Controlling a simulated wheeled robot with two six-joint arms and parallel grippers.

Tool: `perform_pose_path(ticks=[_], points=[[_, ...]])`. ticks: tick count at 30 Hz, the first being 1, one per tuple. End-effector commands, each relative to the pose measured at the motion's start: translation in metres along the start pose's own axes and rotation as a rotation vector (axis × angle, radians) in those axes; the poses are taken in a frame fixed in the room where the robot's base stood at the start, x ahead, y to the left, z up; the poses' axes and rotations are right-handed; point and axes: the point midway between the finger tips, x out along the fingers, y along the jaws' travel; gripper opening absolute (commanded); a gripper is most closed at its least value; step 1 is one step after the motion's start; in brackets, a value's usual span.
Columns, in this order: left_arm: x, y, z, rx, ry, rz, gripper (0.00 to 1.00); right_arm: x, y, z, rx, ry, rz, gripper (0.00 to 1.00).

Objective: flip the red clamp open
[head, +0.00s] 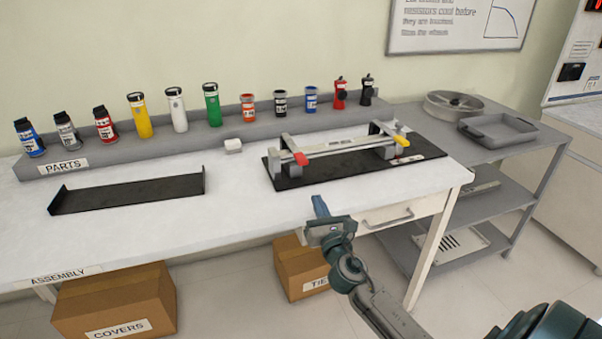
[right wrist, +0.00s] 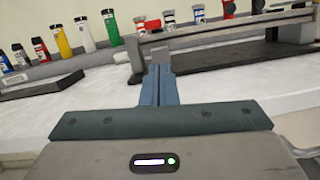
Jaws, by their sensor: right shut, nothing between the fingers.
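The chassis rig (head: 335,147) stands on a black mat (head: 290,182) at the right of the white table. Its red clamp (head: 300,158) is at the rig's left front end. A yellow clamp (head: 401,140) is at the right end. My right gripper (head: 319,206) is in front of the table's front edge, below and slightly right of the red clamp, and apart from it. My left gripper is not in view.
A grey parts ledge (head: 230,128) with several coloured canisters runs along the back. A black tray (head: 130,193) lies at the left, with a small white block (head: 233,145) near the ledge. A grey shelf cart (head: 480,150) stands right of the table.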

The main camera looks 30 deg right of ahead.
Motion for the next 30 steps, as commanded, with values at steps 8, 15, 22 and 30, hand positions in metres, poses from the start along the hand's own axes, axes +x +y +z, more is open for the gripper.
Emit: perform_pose_path(ticks=[8,15,22,30], points=[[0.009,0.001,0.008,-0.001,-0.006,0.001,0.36,0.008,0.005,0.004,-0.108,-0.024,0.038,0.0],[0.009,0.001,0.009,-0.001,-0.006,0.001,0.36,0.009,0.005,0.004,-0.105,-0.024,0.036,0.0],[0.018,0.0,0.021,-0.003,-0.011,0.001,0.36,0.035,0.006,0.007,-0.103,-0.026,0.034,0.0],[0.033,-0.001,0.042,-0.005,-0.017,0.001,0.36,0.084,0.008,0.008,-0.102,-0.025,0.035,0.0]])
